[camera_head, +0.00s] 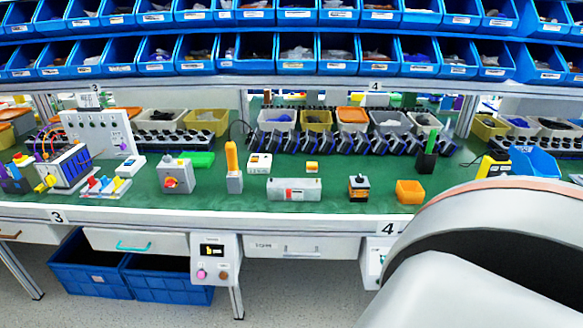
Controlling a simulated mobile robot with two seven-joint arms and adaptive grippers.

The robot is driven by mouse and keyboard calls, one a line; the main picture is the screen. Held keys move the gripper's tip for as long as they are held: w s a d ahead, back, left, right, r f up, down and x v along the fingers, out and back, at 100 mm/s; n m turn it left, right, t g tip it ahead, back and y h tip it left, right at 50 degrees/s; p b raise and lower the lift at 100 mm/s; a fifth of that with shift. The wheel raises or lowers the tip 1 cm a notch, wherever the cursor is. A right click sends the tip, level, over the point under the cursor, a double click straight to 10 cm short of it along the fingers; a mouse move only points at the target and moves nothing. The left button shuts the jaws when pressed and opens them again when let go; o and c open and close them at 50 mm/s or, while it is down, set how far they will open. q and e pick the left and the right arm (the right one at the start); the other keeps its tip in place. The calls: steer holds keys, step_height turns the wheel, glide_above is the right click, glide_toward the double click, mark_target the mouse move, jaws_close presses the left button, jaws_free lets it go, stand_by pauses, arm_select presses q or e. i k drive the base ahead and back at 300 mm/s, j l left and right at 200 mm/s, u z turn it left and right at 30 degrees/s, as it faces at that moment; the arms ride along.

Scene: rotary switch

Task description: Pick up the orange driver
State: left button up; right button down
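The orange driver (231,157) stands upright on the green bench top, left of the middle of the picture. Its orange handle points up and its lower part is inside a small grey block-like holder (235,183). Nothing touches the handle. A large white and black link of my own arm fills the lower right of the picture. Neither of my grippers shows in this view.
A grey box with a red knob (177,175) stands left of the driver. A grey case with a red switch (294,189), a rotary switch (358,188) and an orange bin (410,191) stand to its right. Blue bins (298,54) line the shelves above the bench.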

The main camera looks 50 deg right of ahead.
mark_target(231, 147)
steer(key=z, duration=1.55)
